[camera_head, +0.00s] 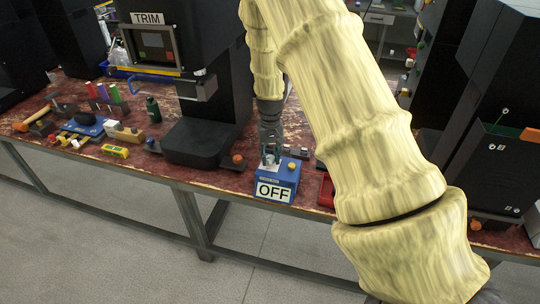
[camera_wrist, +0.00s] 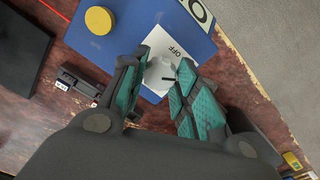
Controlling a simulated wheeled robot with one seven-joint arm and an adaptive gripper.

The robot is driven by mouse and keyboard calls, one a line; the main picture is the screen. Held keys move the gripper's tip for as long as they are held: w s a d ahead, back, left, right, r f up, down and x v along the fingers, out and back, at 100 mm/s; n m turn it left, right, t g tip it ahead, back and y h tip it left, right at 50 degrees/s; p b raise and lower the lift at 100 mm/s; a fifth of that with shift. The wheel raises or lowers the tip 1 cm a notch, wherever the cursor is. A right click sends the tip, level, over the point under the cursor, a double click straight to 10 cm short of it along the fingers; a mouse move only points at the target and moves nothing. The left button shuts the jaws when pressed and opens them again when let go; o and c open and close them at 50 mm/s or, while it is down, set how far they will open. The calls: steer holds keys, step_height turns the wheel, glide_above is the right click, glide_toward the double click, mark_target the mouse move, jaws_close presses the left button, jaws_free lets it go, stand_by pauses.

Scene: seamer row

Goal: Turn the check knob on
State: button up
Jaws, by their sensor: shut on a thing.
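The check box (camera_head: 285,177) is a blue unit at the table's front edge, with a large OFF sign (camera_head: 273,191) on its front. Its knob (camera_wrist: 160,74) is light grey-white with a dark pointer line, on a white plate marked OFF in the wrist view. My gripper (camera_head: 270,150) reaches down over the box from above. In the wrist view my gripper (camera_wrist: 164,78) has its teal-padded fingers on either side of the knob, shut on it. The knob's lower part is hidden by the fingers. A round yellow-orange button (camera_wrist: 99,20) sits on the same box.
A black machine marked TRIM (camera_head: 148,18) stands left of the box, with an orange button (camera_head: 237,159) on its base. A red tray (camera_head: 326,190) lies to the right. Tools and a blue clamp-like item (camera_head: 84,124) crowd the left of the worn red table.

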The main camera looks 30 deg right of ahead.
mark_target(270, 157)
steer(key=shift+r, duration=0.1)
steer(key=m+p, duration=0.1)
steer(key=m, duration=0.2)
steer(key=shift+p, duration=0.3)
steer(key=shift+d+m+p, duration=0.1)
steer(key=shift+m+p, duration=0.65)
steer(key=shift+m, duration=1.35)
steer(key=o, duration=1)
steer(key=shift+c, duration=0.2)
steer(key=shift+o, duration=0.3)
step_height(270, 157, up, 10)
steer(key=shift+w+r, duration=0.15)
steer(key=shift+r, duration=0.75)
